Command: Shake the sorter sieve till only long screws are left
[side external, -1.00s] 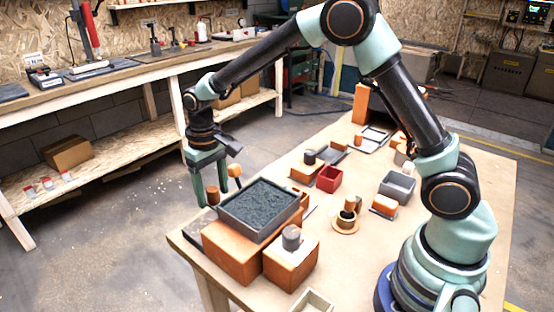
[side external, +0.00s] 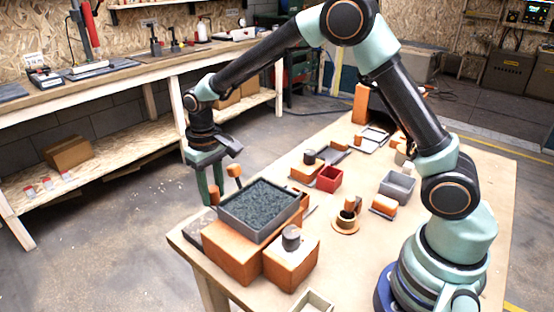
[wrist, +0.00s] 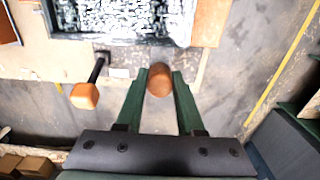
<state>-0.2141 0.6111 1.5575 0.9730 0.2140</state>
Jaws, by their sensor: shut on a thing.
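The sorter sieve is a dark rectangular tray (side external: 282,232) on an orange block at the table's near left corner. Its inside is covered with small dark pieces, seen in the wrist view as a dense bright and dark mass (wrist: 125,15); long and short screws cannot be told apart. My gripper (wrist: 158,76) is shut on a rounded orange-brown handle (wrist: 159,82) just outside the tray's edge; the fingers stand on both sides of it. In the side view my gripper (side external: 210,196) is at the tray's left end. Any joint between handle and tray is hidden.
A second orange knob (wrist: 85,96) on a dark rod sticks out beside my fingers. A pale-topped orange block with a grey cylinder (side external: 291,238) stands in front of the tray. A red box (side external: 329,179), a grey bin (side external: 397,186) and other small parts lie to the right.

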